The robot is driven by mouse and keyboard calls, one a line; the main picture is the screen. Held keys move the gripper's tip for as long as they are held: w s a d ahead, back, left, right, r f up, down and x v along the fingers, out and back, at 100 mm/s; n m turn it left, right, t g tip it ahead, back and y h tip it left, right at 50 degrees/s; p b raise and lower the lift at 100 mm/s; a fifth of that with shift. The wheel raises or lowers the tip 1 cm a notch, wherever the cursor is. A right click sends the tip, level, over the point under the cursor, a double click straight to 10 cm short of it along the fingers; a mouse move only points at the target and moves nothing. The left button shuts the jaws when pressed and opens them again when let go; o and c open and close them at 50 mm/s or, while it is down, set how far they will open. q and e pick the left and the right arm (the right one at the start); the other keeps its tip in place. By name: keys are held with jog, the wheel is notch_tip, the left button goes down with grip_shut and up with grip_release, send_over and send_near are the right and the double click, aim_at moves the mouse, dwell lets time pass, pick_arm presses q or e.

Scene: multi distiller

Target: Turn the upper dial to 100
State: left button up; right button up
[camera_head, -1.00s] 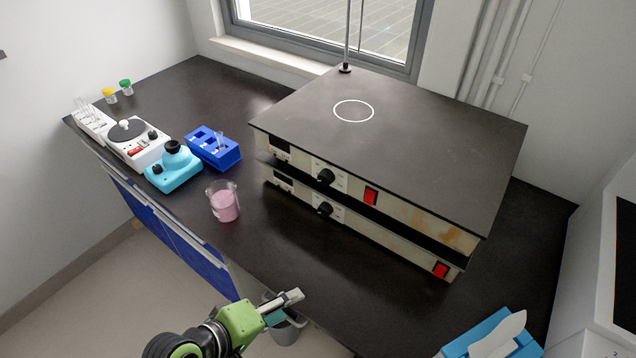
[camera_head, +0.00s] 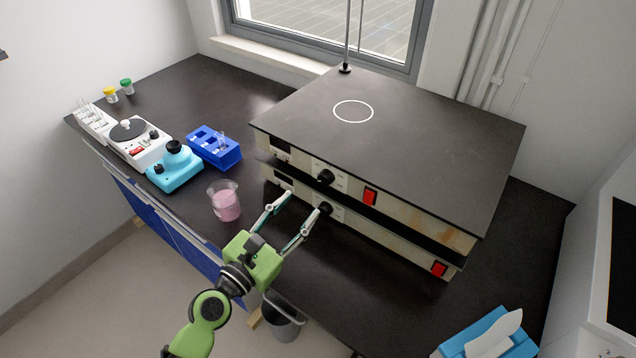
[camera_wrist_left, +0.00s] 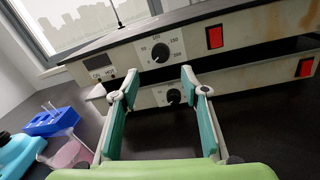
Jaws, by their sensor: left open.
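The upper dial (camera_head: 326,177) is a black knob on the front of the upper heating unit (camera_head: 400,130). It also shows in the left wrist view (camera_wrist_left: 161,52), with printed numbers around it. A similar lower dial (camera_head: 325,209) sits on the unit beneath; in the wrist view this lower dial (camera_wrist_left: 174,96) appears between the fingers. My left gripper (camera_head: 296,203) is open and empty, in front of the units and pointing at them. In the wrist view its fingertips (camera_wrist_left: 158,80) appear below the upper dial, apart from it. My right gripper is not in view.
A beaker of pink liquid (camera_head: 226,205) stands just left of my left gripper. A blue tube rack (camera_head: 222,153) and a turquoise device (camera_head: 174,170) stand farther left. Red switches (camera_head: 370,197) are right of the dials. A blue tissue box (camera_head: 470,340) is at front right.

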aim_at(323, 181)
pick_arm(q)
jog(key=x, duration=0.8)
jog(key=shift+w+d, duration=0.2)
jog(key=shift+w, duration=0.05)
jog(key=c, duration=1.1)
